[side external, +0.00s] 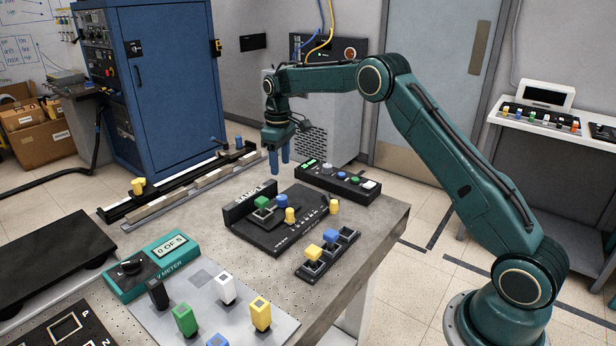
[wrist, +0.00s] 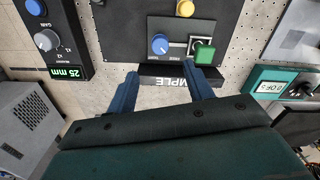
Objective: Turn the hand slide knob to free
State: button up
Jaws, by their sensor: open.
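The black sample board (side external: 262,234) lies on the table with a blue knob (side external: 281,201), a green block (side external: 262,202) and a yellow knob (side external: 291,215). I cannot read which knob is labelled as the hand slide's. In the wrist view the blue knob (wrist: 160,44) is upper centre, left of the green block (wrist: 204,51); the yellow knob (wrist: 185,8) is at the top edge. My gripper (side external: 279,160) points down above the table, behind the upright SAMPLE plate (side external: 248,200). Its blue fingers are apart and empty in the wrist view (wrist: 160,70), touching no knob.
A control box (side external: 335,182) with knobs stands behind and right of the board. A long rail (side external: 190,180) with yellow and blue end pieces lies at the far left.

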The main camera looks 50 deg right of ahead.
notch_tip(320, 180, up, 3)
jog(key=shift+f, duration=0.1)
dwell(0.5)
jog(key=s+a+r+m+t, duration=0.15)
jog(key=s+a+r, duration=0.25)
jog(key=s+r, duration=0.5)
jog(key=s+a+r+t, duration=0.2)
jog(key=s+a+r, duration=0.2)
jog(key=s+r, duration=0.5)
jog(key=s+a+f+m+t, duration=0.1)
jog(key=s+a+f, duration=0.1)
jog(key=s, duration=0.9)
jog(key=s+a+f+t, duration=0.1)
jog(key=s+f, duration=0.3)
jog(key=s, duration=0.8)
jog(key=shift+s+a+f+m, duration=0.25)
jog(key=shift+a+m, duration=0.1)
jog(key=shift+a, duration=0.4)
